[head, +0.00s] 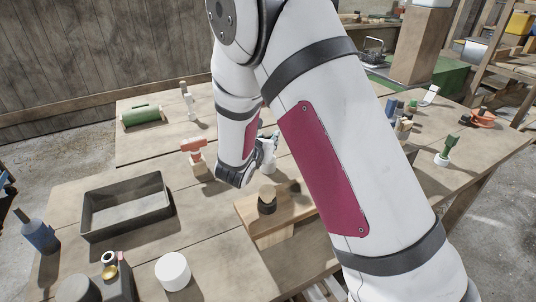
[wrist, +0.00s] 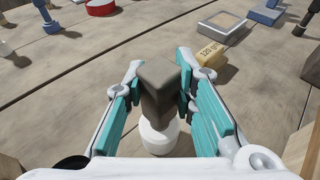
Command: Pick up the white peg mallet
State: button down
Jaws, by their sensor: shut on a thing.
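The white peg mallet (wrist: 158,137) is between the fingers of my gripper (wrist: 160,98) in the wrist view. It has a grey-brown squared upper part and a rounded white part below. My gripper's teal-padded fingers are shut on the squared part from both sides. The mallet looks upright; whether its white end touches the table is hidden. In the head view, a small white part of it (head: 269,161) shows beside my gripper (head: 266,149), low over the middle of the table. My arm covers much of that area.
A wooden block with a dark-ringed peg (head: 267,200) stands close in front of my gripper. A yellow grit block (wrist: 212,54) lies near the fingers.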

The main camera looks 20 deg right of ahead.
jog(key=shift+r, duration=0.1)
notch_tip(320, 180, up, 10)
jog(key=shift+f, duration=0.1)
dwell(0.3)
